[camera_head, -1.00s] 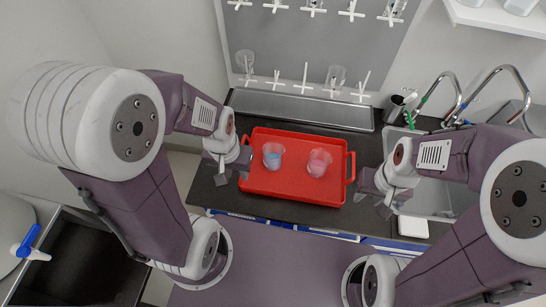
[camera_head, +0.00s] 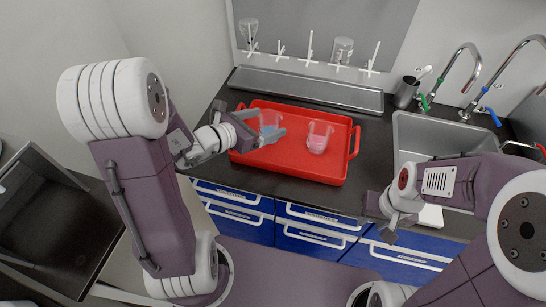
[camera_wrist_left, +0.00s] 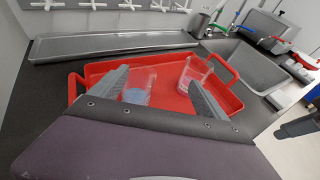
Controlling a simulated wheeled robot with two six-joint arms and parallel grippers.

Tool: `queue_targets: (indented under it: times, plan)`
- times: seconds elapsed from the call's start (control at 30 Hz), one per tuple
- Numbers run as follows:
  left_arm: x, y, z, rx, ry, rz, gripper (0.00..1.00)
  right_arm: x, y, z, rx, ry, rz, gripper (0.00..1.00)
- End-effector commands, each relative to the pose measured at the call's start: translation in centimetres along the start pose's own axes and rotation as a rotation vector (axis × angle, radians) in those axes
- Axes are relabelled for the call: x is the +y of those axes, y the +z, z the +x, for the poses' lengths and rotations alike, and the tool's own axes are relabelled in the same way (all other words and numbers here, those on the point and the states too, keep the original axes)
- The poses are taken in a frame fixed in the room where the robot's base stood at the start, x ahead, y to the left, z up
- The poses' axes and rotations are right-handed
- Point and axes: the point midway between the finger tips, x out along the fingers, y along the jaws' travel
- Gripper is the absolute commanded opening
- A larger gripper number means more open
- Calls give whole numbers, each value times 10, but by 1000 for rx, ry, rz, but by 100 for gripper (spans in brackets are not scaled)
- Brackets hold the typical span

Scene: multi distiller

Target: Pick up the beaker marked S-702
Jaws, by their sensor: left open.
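A clear beaker with blue liquid (camera_head: 268,121) and a clear beaker with pink liquid (camera_head: 318,138) stand in a red tray (camera_head: 300,172). No marking is readable on either, so I cannot tell which is S-702. My left gripper (camera_head: 276,133) is open at the blue beaker, partly covering it. In the left wrist view the blue beaker (camera_wrist_left: 138,92) shows between the two fingers (camera_wrist_left: 160,96), nearer the left one. The pink beaker (camera_wrist_left: 189,74) is beyond, close to the right finger. My right gripper (camera_head: 382,220) is open and empty, in front of the counter at right.
The red tray lies on a dark counter (camera_head: 225,95). A long metal trough (camera_head: 310,92) runs behind it, under a peg rack with hanging glassware. A sink (camera_head: 430,135) with taps is at right, with a dark cup (camera_head: 405,93) beside it.

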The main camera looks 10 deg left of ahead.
Motion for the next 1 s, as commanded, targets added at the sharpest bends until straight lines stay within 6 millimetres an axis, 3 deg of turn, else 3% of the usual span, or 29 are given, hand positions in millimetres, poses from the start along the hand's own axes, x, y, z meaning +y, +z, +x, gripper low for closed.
queue_targets:
  times: [0.03,0.17,0.37,0.6,0.77,1.0]
  plan:
    - [12,-33,5,10,31,-27,86,0,2,26,1,0,0,34]
    - [28,-55,1,23,71,-58,86,1,3,37,2,0,0,34]
    - [32,-54,0,25,81,-61,86,1,3,36,2,0,0,34]
    - [34,-56,34,26,78,-59,86,1,3,37,2,0,0,34]
    - [34,-56,40,26,79,-59,86,1,3,38,2,0,0,34]
    - [36,-61,80,26,77,-58,86,1,3,38,1,0,0,34]
